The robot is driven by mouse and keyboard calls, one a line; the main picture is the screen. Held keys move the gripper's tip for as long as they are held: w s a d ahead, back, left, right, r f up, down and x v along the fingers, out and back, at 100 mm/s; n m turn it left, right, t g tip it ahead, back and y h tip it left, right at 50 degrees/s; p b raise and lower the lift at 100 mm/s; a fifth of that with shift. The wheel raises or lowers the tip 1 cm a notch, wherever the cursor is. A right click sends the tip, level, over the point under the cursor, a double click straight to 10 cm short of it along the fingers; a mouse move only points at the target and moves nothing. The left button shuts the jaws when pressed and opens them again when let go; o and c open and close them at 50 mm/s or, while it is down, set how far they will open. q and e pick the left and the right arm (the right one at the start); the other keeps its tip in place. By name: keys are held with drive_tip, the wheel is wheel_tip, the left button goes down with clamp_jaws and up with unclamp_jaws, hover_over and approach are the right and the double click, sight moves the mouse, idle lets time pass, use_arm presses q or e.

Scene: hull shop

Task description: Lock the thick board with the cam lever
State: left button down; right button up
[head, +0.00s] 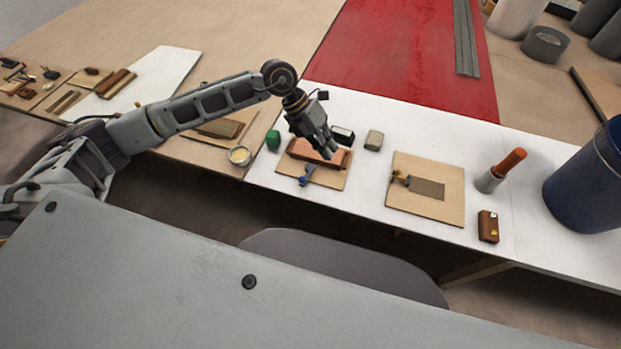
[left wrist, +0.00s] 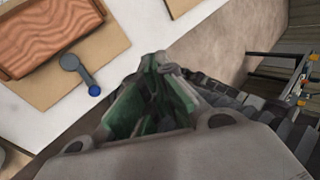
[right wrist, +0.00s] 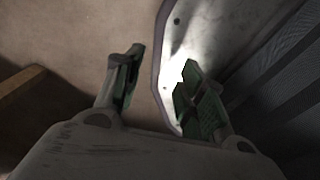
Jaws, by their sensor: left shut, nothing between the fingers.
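The thick board (head: 318,153), reddish wood with wavy grain, lies on a pale wooden base (head: 328,179) on the white bench. In the left wrist view the board (left wrist: 45,30) shows at upper left. The grey cam lever (head: 308,172) sits at the board's near edge; its blue knob (left wrist: 94,91) points away from the board. Whether the cam touches the board is unclear. My left gripper (head: 328,153) is shut and empty, apparently above the board and apart from the lever. My right gripper (right wrist: 158,80) is open and empty, outside the head view.
A second base (head: 448,174) with a thin brown plate and yellow-knobbed lever is to the right. A green block (head: 273,140), a tin (head: 240,155), a small grey-green block (head: 374,140) and a dark box (head: 342,135) stand near the board. A blue drum (head: 585,185) stands far right.

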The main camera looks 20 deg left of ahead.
use_arm(q)
drive_tip(key=a+f+n+y, duration=0.1)
drive_tip(key=n, duration=0.4)
drive_tip(key=s+a+f+n+y, duration=0.1)
drive_tip(key=n, duration=0.4)
drive_tip(key=s+a+f+n+y, duration=0.1)
drive_tip(key=a+n, duration=0.1)
drive_tip(key=n, duration=0.4)
drive_tip(key=shift+s+a+f+g, duration=0.1)
drive_tip(key=shift+s+f+g, duration=0.05)
drive_tip(key=shift+f+g, duration=0.15)
use_arm(e)
drive_tip(key=shift+s+d+f, duration=0.15)
drive_tip(key=shift+s+d, duration=0.05)
drive_tip(key=shift+s, duration=0.3)
drive_tip(key=shift+s+d+f, duration=0.1)
drive_tip(key=shift+s+d, duration=0.1)
drive_tip(key=shift+s, duration=0.3)
use_arm(q)
drive_tip(key=shift+f, duration=0.15)
